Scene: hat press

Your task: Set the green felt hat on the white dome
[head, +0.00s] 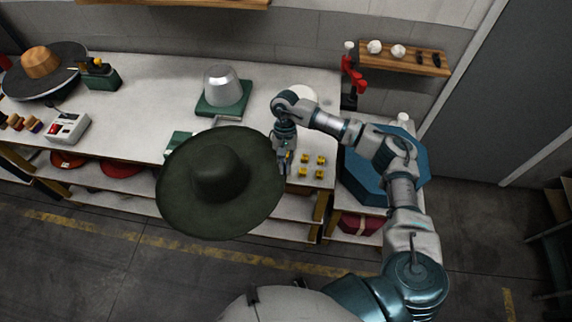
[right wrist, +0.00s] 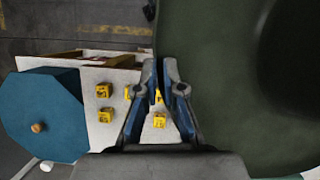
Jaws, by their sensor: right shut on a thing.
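The dark green felt hat (head: 220,170) hangs brim-out in front of the bench, crown facing up toward the head camera. My right gripper (head: 284,166) is shut on the right edge of its brim. In the right wrist view the fingers (right wrist: 161,66) are close together and the hat (right wrist: 225,85) fills the right side. A pale, silvery dome (head: 222,84) stands on a green base on the bench, behind the hat and apart from it. A white rounded shape (head: 304,92) shows behind my right arm, partly hidden; I cannot tell if it is a dome. My left gripper is out of view.
Several yellow blocks (head: 306,160) sit on the bench near my right gripper. A blue octagonal box (head: 352,180) stands at the right. A black-brimmed hat (head: 42,68) and a white device (head: 68,129) are at the left. Bare bench (head: 150,95) lies left of the dome.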

